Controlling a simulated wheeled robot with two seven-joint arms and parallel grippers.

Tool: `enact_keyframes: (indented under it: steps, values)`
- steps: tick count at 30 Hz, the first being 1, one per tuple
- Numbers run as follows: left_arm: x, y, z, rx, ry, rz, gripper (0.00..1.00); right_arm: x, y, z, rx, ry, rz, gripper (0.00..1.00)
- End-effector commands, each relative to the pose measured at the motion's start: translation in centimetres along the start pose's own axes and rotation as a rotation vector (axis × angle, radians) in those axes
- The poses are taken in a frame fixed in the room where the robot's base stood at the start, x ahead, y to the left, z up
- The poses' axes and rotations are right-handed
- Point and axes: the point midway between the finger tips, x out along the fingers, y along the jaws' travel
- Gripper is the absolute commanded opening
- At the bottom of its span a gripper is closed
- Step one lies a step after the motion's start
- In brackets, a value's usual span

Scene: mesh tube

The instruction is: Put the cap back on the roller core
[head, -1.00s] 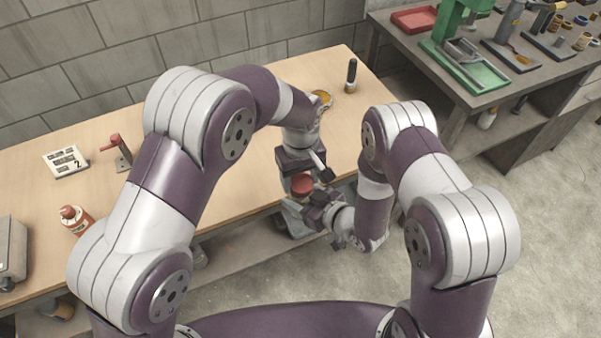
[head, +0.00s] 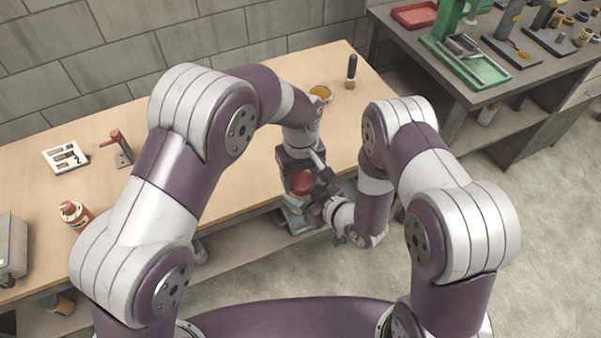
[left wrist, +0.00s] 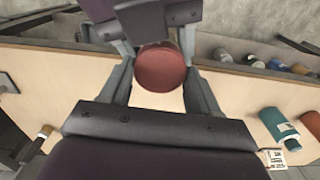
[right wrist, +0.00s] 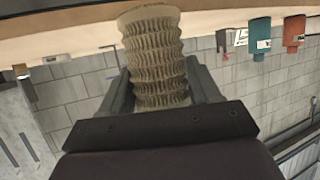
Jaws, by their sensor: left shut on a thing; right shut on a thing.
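A round red cap (head: 301,183) is between the fingers of my left gripper (head: 299,188), off the front edge of the bench. In the left wrist view the red cap (left wrist: 161,69) sits between both fingers, which are shut on it. My right gripper (head: 318,203) is just below and right of it in the head view. In the right wrist view my right gripper (right wrist: 158,98) is shut on the roller core (right wrist: 155,62), a tan, ribbed mesh tube. The core is mostly hidden in the head view. I cannot tell whether cap and core touch.
A teal bottle (left wrist: 278,126) shows in the left wrist view. A second bench stands at right.

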Motion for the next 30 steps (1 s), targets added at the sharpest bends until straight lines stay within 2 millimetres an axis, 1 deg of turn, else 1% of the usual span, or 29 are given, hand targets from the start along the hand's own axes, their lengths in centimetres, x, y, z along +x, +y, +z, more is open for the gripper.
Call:
enact_keyframes:
  steps: [4,5,7,9,12,19,20,21,22,30]
  values:
    - [0.31,-0.01,0.01,0.0,0.0,0.0,0.29,0.0,0.01,-0.03,0.0,0.001,0.0,0.08]
    - [0.31,0.0,0.0,0.001,0.0,0.0,0.29,0.0,0.01,-0.03,0.0,0.001,0.0,0.0]
    - [0.29,0.02,0.0,0.054,0.0,0.0,0.29,0.0,0.01,-0.03,0.0,0.001,0.0,0.0]
    - [0.28,0.05,-0.01,0.172,0.0,0.0,0.29,0.0,0.01,-0.03,0.0,0.001,0.0,0.0]
    - [0.28,0.07,-0.02,0.283,0.0,0.0,0.29,0.0,0.01,-0.02,0.0,0.0,0.0,0.0]
    - [0.27,0.07,-0.01,0.295,0.001,0.001,0.29,0.0,0.01,0.0,0.0,0.0,0.0,0.0]
    - [0.27,0.07,-0.01,0.294,0.001,0.001,0.64,0.0,0.01,0.0,0.0,0.0,0.0,0.0]
    - [0.26,0.07,-0.01,0.294,0.001,0.001,0.77,0.0,0.01,0.0,0.0,0.0,0.0,0.0]
    - [0.26,0.07,-0.01,0.294,0.001,0.001,0.87,0.0,0.01,-0.01,0.0,0.0,0.0,0.0]
    - [0.23,0.07,-0.01,0.293,0.0,0.0,0.87,0.0,0.01,-0.02,0.0,0.001,0.0,0.0]
